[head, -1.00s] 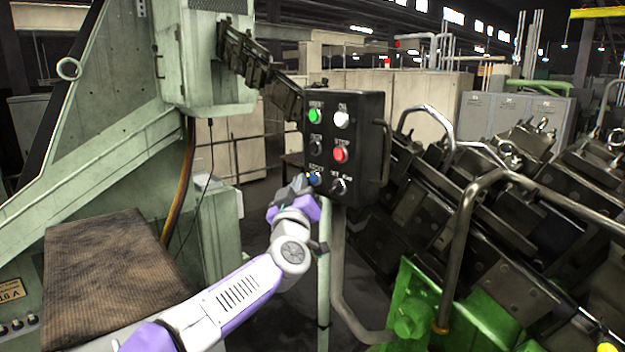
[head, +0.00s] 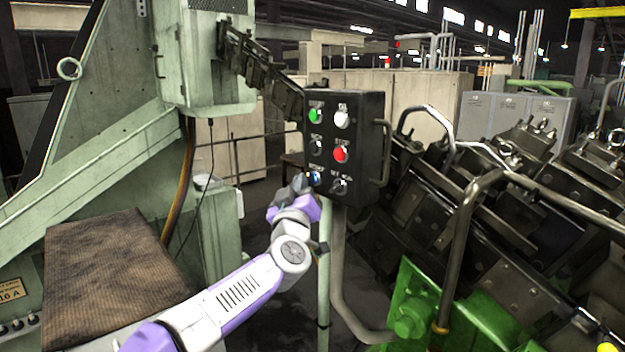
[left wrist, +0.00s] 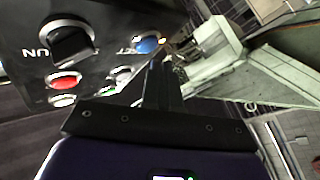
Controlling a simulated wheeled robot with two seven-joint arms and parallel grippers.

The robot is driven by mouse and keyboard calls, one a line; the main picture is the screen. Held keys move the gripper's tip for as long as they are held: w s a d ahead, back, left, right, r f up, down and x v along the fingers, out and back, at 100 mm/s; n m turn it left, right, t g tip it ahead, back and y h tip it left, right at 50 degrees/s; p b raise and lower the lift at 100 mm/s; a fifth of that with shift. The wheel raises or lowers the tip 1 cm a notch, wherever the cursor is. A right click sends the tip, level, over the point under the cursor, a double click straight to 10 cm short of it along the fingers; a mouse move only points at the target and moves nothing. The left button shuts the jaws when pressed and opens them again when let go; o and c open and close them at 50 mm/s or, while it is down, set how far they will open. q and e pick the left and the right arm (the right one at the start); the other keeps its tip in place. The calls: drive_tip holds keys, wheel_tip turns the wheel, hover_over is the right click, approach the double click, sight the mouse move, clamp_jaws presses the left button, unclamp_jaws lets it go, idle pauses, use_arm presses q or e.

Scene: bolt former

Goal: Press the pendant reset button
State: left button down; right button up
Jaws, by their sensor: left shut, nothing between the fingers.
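The pendant (head: 374,140) is a black box with two columns of buttons and switches. Its blue reset button (head: 315,179) is at the lower left of the panel. The blue button also shows in the left wrist view (left wrist: 149,44), just beyond the fingertips. My left gripper (head: 301,184) is shut and empty, just left of the blue button. In the left wrist view its fingers (left wrist: 162,68) point toward the button's near side. I cannot tell whether the tips touch it.
A green button (head: 315,116), a white button (head: 342,119), a red stop button (head: 341,154) and black switches share the panel. A metal handle (head: 384,153) is on its right side. The green machine frame (head: 95,150) stands left; dark machinery (head: 480,215) fills the right.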

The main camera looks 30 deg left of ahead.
idle(0.4)
use_arm(q)
drive_tip(key=shift+w+d+p, duration=0.15)
drive_tip(key=shift+w+p, duration=0.15)
drive_tip(key=shift+w, duration=0.1)
drive_tip(key=shift+w+d+p, duration=0.2)
drive_tip(key=shift+w+p, duration=0.1)
drive_tip(key=shift+w, duration=0.1)
idle(0.6)
drive_tip(key=shift+s, duration=0.15)
drive_tip(key=shift+s+a+b, duration=0.3)
drive_tip(key=shift+s+b, duration=0.15)
drive_tip(key=shift+s, duration=0.25)
